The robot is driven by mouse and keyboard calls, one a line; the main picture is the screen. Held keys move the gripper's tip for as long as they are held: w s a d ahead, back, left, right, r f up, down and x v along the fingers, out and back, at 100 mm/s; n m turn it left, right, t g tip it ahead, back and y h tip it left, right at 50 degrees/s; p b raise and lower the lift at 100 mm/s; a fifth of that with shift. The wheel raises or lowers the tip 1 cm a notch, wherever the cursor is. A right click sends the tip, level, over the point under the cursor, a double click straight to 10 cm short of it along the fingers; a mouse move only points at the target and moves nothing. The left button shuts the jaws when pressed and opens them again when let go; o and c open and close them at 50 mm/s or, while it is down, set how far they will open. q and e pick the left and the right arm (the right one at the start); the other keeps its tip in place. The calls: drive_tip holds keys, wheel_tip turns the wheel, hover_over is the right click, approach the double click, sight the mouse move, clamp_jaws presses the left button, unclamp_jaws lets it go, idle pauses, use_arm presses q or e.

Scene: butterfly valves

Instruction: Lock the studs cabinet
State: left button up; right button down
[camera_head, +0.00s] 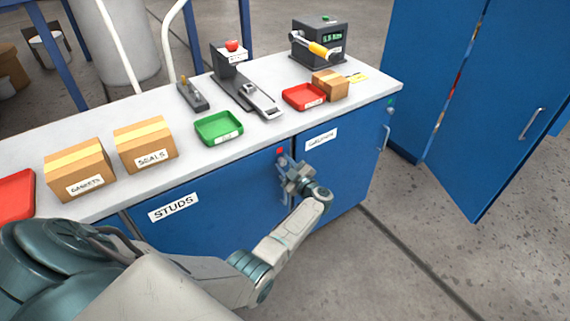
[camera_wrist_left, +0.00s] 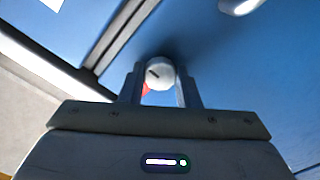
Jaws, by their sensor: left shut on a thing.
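The studs cabinet (camera_head: 215,217) is a blue cabinet door under the counter, with a white STUDS label (camera_head: 173,207). The door looks closed. A red marker (camera_head: 280,151) shows at its upper right corner. My left gripper (camera_head: 292,172) is at that corner, below the red marker. In the left wrist view, the left gripper (camera_wrist_left: 160,88) is shut on a round white lock knob (camera_wrist_left: 159,70) with a dark slot line. A bit of red shows beside the knob. In the head view the gripper hides the knob. My right gripper is out of view.
A neighbouring blue cabinet door (camera_head: 335,165) is on the right.

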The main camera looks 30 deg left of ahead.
use_arm(q)
drive_tip(key=o, duration=1)
drive_tip(key=b+v, duration=0.1)
drive_tip(key=v, duration=0.9)
drive_tip(key=shift+s+d, duration=0.2)
drive_tip(key=shift+d, duration=0.15)
drive_tip(key=shift+f, duration=0.1)
